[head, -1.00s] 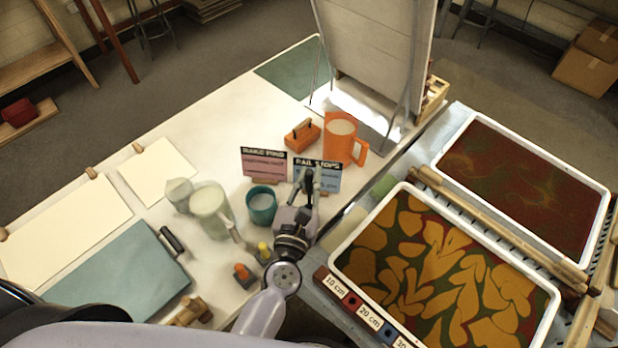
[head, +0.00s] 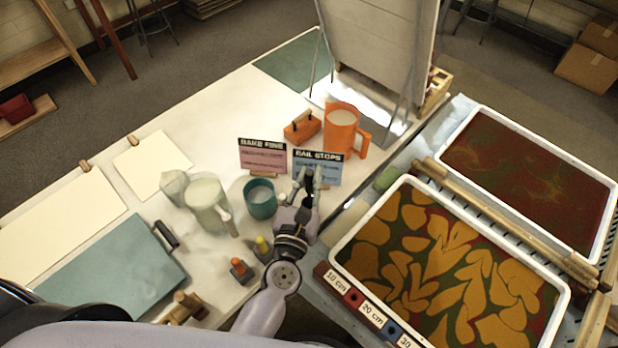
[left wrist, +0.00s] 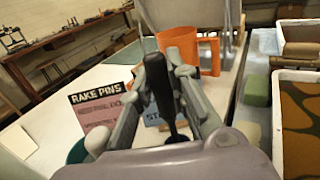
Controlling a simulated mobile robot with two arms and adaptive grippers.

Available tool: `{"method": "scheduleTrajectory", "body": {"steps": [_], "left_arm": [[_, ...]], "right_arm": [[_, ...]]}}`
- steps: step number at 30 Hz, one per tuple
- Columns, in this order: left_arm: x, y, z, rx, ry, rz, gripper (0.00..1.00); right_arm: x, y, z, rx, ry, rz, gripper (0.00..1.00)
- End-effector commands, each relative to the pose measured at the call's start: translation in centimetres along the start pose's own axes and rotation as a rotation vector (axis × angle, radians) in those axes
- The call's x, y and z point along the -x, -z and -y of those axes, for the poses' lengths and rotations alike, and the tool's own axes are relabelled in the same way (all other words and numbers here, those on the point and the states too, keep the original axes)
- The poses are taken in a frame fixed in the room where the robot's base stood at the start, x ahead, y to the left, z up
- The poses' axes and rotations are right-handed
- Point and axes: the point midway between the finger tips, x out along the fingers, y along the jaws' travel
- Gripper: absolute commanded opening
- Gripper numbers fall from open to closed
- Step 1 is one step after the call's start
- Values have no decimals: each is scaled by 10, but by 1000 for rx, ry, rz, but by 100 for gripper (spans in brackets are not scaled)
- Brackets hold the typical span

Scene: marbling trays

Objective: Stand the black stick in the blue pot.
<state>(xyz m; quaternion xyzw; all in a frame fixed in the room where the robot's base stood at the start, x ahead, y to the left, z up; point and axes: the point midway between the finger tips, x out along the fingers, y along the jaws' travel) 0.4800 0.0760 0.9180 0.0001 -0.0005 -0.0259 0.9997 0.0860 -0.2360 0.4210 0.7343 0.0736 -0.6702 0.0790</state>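My left gripper (head: 307,186) is over the table, just right of the blue-green pot (head: 260,198). The black stick (left wrist: 158,82) stands roughly upright between its two fingers in the left wrist view, and the fingers appear closed on it. The stick's dark top also shows in the head view (head: 309,177). My right gripper is not in view.
Two cards, RAKE PINS (head: 263,156) and RAIL STOPS (head: 318,168), stand behind the pot and gripper. A pale jug (head: 207,205) is left of the pot. An orange jug (head: 341,130) stands farther back. Orange (head: 240,269) and yellow (head: 262,248) topped pieces stand in front.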

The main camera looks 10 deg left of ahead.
Motion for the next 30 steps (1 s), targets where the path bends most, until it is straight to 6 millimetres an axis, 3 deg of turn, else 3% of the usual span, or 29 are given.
{"method": "scheduleTrajectory", "body": {"steps": [9, 16, 24, 30], "left_arm": [[0, 0, 0, 0, 0, 0, 38], [0, 0, 0, 0, 0, 0, 40], [0, 0, 0, 0, 0, 0, 58], [0, 0, 0, 0, 0, 0, 58]], "right_arm": [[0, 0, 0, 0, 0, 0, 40], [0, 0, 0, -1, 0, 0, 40], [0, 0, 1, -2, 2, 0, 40], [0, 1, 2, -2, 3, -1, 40]]}}
